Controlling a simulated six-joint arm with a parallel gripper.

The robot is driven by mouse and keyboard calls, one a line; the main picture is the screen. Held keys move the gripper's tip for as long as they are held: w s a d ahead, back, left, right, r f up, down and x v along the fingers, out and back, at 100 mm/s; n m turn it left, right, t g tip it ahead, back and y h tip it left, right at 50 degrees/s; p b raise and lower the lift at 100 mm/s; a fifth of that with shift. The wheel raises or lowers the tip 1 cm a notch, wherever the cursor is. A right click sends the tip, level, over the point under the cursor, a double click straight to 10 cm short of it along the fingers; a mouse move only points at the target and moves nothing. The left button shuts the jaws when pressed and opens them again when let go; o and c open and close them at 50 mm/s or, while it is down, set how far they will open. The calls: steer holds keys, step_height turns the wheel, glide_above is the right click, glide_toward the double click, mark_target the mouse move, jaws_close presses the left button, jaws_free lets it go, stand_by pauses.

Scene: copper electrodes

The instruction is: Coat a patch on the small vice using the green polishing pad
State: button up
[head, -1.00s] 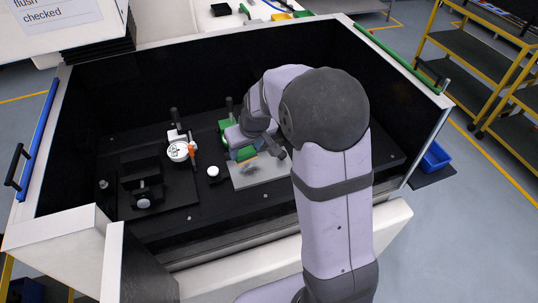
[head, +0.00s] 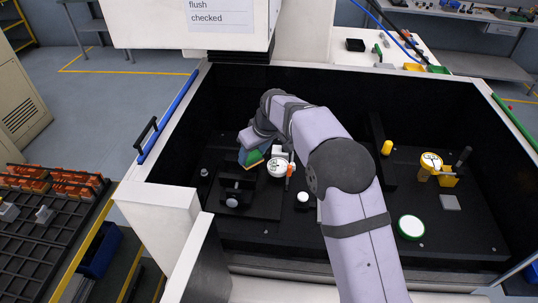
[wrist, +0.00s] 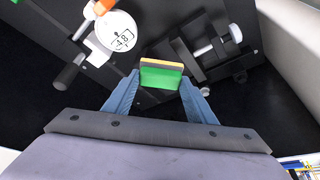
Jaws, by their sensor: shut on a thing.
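My gripper (head: 250,155) is shut on the green polishing pad (head: 254,158). In the wrist view the pad (wrist: 160,78) sits between the two blue fingers, green on the near side with an orange-tan layer on the far side. The small vice (head: 236,190), black with a pale round knob, stands on a dark plate at the left of the bay. The pad is held above and behind it, apart from it. In the wrist view the vice (wrist: 213,50) is ahead and to the right of the pad. No patch can be made out on it.
A dial gauge (head: 277,168) stands close right of my gripper; it also shows in the wrist view (wrist: 116,32). A white knob (head: 303,196) is farther right. Dark walls enclose the bay.

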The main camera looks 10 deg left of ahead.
steer(key=shift+a, duration=0.2)
steer(key=shift+f, duration=0.15)
